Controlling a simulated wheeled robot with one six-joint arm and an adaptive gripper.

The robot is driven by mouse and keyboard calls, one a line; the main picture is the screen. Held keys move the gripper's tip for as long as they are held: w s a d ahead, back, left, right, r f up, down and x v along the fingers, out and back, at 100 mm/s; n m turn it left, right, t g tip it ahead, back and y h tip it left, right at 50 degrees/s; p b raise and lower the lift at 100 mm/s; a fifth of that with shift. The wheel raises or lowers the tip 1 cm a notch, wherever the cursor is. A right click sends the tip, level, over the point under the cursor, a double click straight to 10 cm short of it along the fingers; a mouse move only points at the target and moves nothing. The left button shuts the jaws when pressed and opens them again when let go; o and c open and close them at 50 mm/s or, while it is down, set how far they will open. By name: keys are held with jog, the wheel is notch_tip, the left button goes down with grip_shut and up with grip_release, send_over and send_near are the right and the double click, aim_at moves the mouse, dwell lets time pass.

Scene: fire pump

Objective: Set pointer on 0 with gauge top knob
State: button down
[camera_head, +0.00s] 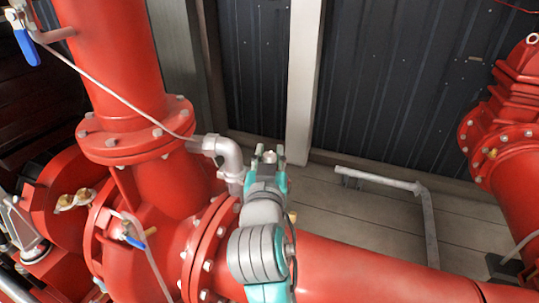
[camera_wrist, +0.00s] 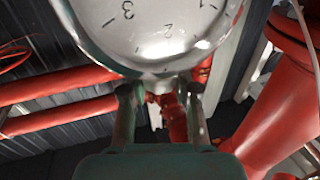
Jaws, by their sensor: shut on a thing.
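The gauge (camera_wrist: 165,28) fills the top of the wrist view, its white dial cut off by the frame edge. Printed numbers such as 3 and 1 show tilted on it; I cannot make out the pointer for sure. My gripper (camera_wrist: 158,92) has its two fingers at the near rim of the gauge, with a gap between them. It also shows in the head view (camera_head: 268,158), with a small grey round part between the fingertips. My gripper is shut on the gauge top knob, which the rim and fingers mostly hide.
A grey elbow pipe (camera_head: 224,155) stands close left of my gripper. A thick red pipe (camera_head: 350,272) runs below my arm to the right. A large red upright pipe (camera_head: 110,60) is at left. A grey bent rail (camera_head: 385,183) stands by the wall.

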jog(key=n+y, duration=0.2)
jog(key=y, duration=0.2)
jog(key=n+g+y, duration=0.1)
jog(key=n+y, duration=0.2)
jog(key=y, duration=0.1)
jog(key=shift+d, duration=0.15)
jog(key=n+g+y, duration=0.6)
jog(key=y, duration=0.1)
jog(key=shift+w+n+y, duration=0.1)
jog(key=shift+n+y, duration=0.2)
jog(key=shift+y, duration=0.1)
jog(key=n+g+y, duration=0.1)
jog(key=n+g, duration=0.2)
jog(key=g, duration=0.2)
jog(key=n+g+y, duration=0.2)
jog(key=n+g, duration=0.1)
jog(key=g, duration=0.1)
jog(key=shift+g, duration=0.4)
jog(key=shift+n+g+h, duration=0.2)
jog(key=shift+n+g, duration=1.15)
jog(key=shift+g, duration=0.55)
jog(key=shift+n+g+h, duration=0.2)
jog(key=shift+n+g, duration=1.15)
jog(key=shift+g, duration=0.55)
jog(key=shift+f, duration=0.1)
jog(key=c, duration=0.8)
grip_release()
jog(key=shift+a, duration=0.2)
jog(key=shift+c, duration=0.2)
